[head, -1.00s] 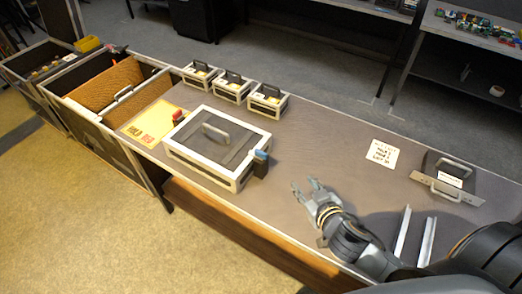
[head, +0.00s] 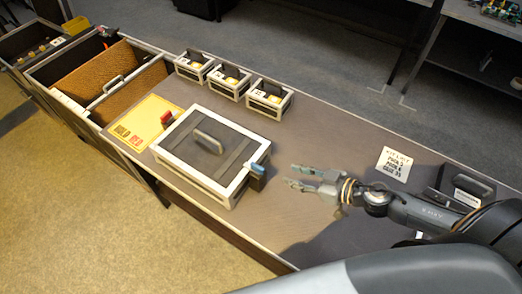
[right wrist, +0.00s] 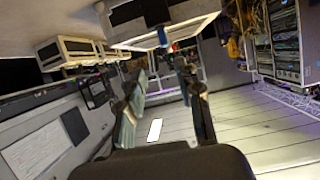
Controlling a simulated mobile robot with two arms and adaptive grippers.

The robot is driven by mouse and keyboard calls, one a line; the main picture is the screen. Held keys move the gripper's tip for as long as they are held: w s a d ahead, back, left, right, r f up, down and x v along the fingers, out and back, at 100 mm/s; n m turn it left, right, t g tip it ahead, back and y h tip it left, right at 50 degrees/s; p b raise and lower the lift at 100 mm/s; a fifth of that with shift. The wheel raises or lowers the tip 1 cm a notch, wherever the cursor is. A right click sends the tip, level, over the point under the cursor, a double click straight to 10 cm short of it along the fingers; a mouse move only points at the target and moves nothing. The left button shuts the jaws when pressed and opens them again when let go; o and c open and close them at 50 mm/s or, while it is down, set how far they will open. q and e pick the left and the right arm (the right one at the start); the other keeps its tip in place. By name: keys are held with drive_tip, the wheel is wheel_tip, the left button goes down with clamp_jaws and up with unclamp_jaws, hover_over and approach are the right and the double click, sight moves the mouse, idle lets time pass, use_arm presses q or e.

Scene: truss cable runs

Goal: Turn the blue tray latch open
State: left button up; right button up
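The tray (head: 238,185) is a white-framed box with a dark grey lid and a handle on top, sitting on the long bench. The blue latch (head: 257,169) is on a dark block at the tray's right corner; in the right wrist view it shows as a small blue piece (right wrist: 162,38) ahead of the fingers. My right gripper (head: 291,176) is open and empty, just right of the blue latch and apart from it. Its spread fingers also show in the right wrist view (right wrist: 162,92). My left gripper is not in view.
A red latch (head: 167,118) is at the tray's far left corner, near a yellow sheet (head: 142,121). Several small white-framed boxes (head: 229,81) line the back edge. A printed card (head: 394,164) and a dark handled case (head: 468,188) lie to the right. The bench between gripper and card is clear.

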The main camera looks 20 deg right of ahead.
sight(260, 167)
drive_tip(key=x, duration=0.2)
drive_tip(key=p+x, duration=0.1)
drive_tip(key=x, duration=0.2)
drive_tip(key=p+x, duration=0.1)
drive_tip(key=x, duration=0.2)
drive_tip(key=shift+s+a+r, duration=0.15)
drive_tip(key=shift+a+r, duration=0.2)
drive_tip(key=shift+a, duration=0.05)
drive_tip(key=x, duration=0.4)
drive_tip(key=shift+f, duration=0.15)
drive_tip(key=shift+a+f, duration=0.1)
drive_tip(key=shift+a, duration=0.15)
drive_tip(key=shift+w+a+f, duration=0.15)
drive_tip(key=shift+w+f, duration=0.05)
drive_tip(key=shift+w, duration=0.25)
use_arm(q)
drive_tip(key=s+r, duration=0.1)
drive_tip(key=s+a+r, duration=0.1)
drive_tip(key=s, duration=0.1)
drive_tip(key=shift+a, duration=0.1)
use_arm(e)
clamp_jaws()
